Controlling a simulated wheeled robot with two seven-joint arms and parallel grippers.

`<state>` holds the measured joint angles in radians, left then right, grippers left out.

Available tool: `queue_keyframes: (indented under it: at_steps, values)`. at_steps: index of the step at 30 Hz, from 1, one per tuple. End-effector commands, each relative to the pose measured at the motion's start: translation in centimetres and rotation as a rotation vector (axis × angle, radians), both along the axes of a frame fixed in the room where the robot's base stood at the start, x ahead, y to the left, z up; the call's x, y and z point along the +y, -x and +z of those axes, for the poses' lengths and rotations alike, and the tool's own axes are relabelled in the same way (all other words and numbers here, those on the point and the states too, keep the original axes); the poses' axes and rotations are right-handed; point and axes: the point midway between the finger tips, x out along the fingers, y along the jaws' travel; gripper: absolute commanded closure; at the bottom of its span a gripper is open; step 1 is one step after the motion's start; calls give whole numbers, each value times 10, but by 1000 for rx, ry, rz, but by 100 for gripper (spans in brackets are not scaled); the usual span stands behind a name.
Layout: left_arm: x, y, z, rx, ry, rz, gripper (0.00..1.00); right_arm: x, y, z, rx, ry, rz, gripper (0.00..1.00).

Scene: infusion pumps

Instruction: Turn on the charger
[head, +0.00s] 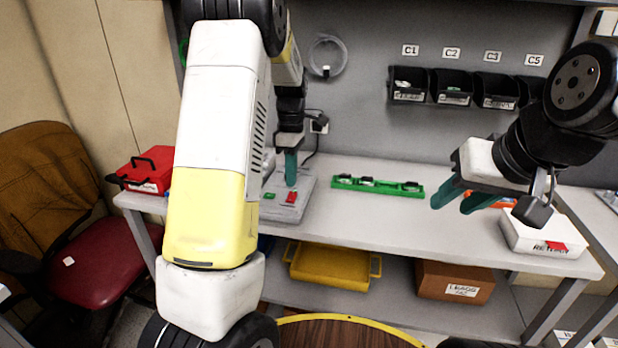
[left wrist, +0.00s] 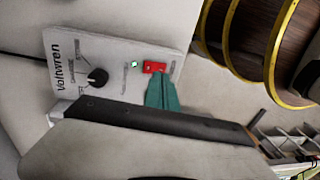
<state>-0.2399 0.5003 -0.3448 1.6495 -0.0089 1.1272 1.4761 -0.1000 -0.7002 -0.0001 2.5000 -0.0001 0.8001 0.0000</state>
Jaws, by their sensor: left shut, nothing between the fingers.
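The charger (head: 296,211) is a grey box on the bench, partly hidden behind my left arm in the head view. In the left wrist view its panel (left wrist: 115,88) reads "Voltwren" and has a black knob (left wrist: 97,76), a small green light (left wrist: 134,64) that looks lit, and a red switch (left wrist: 152,66). My left gripper (head: 291,184) is shut and empty, pointing down over the charger. Its teal fingertips (left wrist: 158,76) are right at the red switch; I cannot tell whether they touch it. My right gripper (head: 450,209) is open and empty above the bench's right part.
A green tray (head: 347,184) with several small items lies right of the charger. A white box (head: 530,240) stands below my right arm. A red case (head: 148,170) sits at the left end. Black bins (head: 453,87) hang on the back wall. The bench front between is clear.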

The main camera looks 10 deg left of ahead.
Motion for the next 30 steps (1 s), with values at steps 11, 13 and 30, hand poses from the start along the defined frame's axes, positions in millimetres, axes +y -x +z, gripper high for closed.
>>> queue_keyframes:
  at_steps: [11,13,30]
  values:
    - [2,8,68,-4,-1,0,100,0,0,0,0,0,0,64]
    - [2,9,79,-3,-1,1,100,0,0,0,0,0,0,64]
    - [2,13,102,1,-1,0,100,0,0,0,0,0,0,64]
